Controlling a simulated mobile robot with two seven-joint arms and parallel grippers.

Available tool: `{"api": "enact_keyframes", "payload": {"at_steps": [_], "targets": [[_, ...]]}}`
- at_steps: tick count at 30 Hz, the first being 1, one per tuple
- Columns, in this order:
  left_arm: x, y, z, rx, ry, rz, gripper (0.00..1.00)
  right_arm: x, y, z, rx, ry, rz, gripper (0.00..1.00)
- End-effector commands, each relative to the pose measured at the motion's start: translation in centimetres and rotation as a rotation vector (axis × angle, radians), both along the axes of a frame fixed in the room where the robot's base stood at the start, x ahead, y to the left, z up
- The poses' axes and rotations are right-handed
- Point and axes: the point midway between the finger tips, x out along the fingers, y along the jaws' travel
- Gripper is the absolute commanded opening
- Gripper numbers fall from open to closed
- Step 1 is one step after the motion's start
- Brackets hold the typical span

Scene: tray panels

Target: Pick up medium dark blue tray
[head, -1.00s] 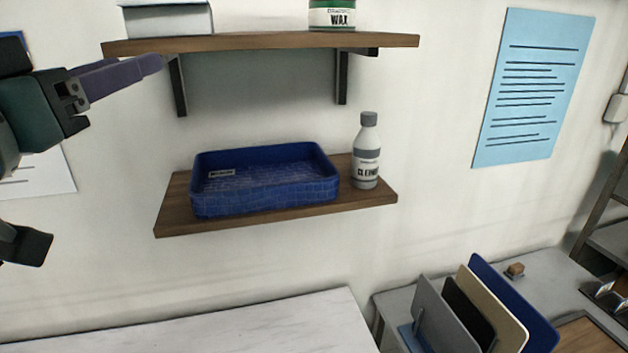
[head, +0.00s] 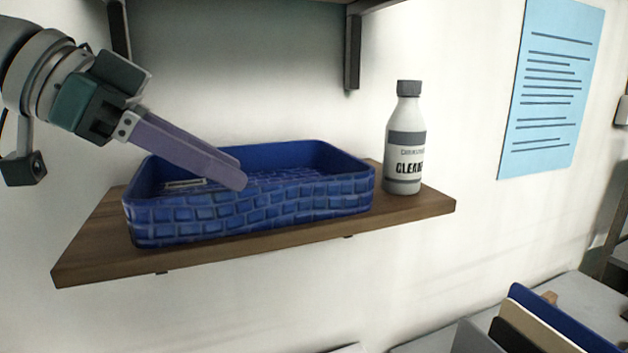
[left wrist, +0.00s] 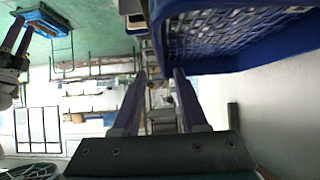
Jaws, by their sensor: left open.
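The dark blue tray (head: 250,212) has a brick-like woven pattern and a small label inside. It rests upright on the wooden shelf. My left gripper (head: 240,178) is open and empty, reaching in from the left; its finger overlaps the tray's near wall in the head view. In the left wrist view, the open fingers (left wrist: 160,74) point past the tray (left wrist: 225,62), which fills the upper right. No wall shows between the fingers, and I cannot tell whether they touch it. What looks like my right gripper (left wrist: 18,45) is small and cut off at the left edge.
A grey-white cleaner bottle (head: 405,145) stands on the shelf (head: 425,203), close to the tray's right end. A bracket of the upper shelf (head: 352,50) hangs above. Upright boards (head: 545,325) stand lower right.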

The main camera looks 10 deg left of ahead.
Motion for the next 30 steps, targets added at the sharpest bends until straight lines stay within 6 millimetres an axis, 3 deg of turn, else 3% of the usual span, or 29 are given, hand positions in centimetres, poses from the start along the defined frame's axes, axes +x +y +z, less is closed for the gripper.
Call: {"api": "enact_keyframes", "payload": {"at_steps": [9,15,21,30], "targets": [[1.9,-2.7,-1.9,-0.005,0.002,-0.003,0.42,0.0,0.0,2.3,0.0,0.001,0.001,0.5],[2.8,-3.9,-3.4,-0.002,-0.002,-0.003,0.42,0.0,0.0,2.5,0.0,0.0,0.001,0.5],[2.9,-3.9,-3.5,-0.001,-0.004,-0.003,0.42,0.0,0.0,2.4,0.0,0.0,0.001,0.5],[2.9,-3.9,-3.5,-0.001,-0.003,-0.003,0.1,0.0,0.0,2.4,-0.001,0.0,0.002,0.5]]}}
